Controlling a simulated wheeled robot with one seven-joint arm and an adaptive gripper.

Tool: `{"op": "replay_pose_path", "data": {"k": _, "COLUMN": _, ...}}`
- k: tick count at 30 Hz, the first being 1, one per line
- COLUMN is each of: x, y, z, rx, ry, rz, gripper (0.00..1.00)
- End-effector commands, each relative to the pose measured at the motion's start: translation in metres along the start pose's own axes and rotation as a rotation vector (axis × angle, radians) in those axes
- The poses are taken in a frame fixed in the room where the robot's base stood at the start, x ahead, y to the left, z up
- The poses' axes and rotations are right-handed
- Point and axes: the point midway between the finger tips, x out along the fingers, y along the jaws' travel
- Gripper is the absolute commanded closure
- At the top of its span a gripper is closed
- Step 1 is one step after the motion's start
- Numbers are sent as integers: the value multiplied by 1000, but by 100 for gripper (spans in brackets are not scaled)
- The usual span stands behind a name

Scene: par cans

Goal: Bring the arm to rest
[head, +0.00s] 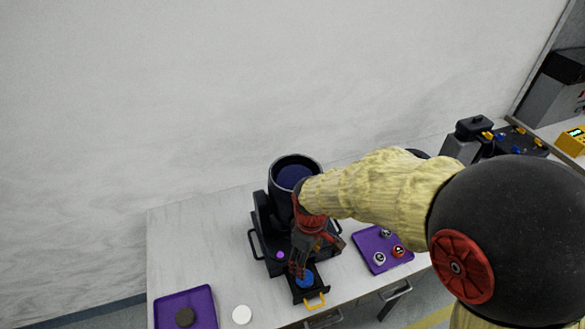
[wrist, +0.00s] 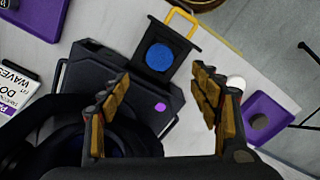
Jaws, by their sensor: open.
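My gripper (head: 300,272) is above the front of a black par can unit. In the wrist view its two fingers (wrist: 162,76) are spread wide with nothing between them. The par can (head: 293,160) points upward, with a dark blue inside, and my arm hides part of it. A black drawer with a yellow handle (head: 316,301) sticks out of its base, and a blue disc (wrist: 160,57) lies flat in it. A purple dot (wrist: 160,106) shows on the base top. My arm reaches in from the right in the head view.
A purple tray (head: 205,296) with a dark disc is at the front left, beside a loose white disc (head: 242,315). Another purple tray (head: 366,236) holds several small round parts. Black equipment (head: 470,135) stands at the right. The table's back left is clear.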

Motion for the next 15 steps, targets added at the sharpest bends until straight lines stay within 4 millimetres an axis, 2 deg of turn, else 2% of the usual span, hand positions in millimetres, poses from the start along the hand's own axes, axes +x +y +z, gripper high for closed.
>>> {"op": "replay_pose_path", "data": {"k": 8, "x": 1, "y": -2, "z": 4, "rx": 76, "ry": -13, "rz": -8, "gripper": 37}}
{"op": "replay_pose_path", "data": {"k": 11, "x": 4, "y": -15, "z": 23, "rx": 177, "ry": -58, "rz": -31, "gripper": 37}}
{"op": "replay_pose_path", "data": {"k": 15, "x": -33, "y": -23, "z": 47, "rx": 344, "ry": -40, "rz": -18, "gripper": 37}}
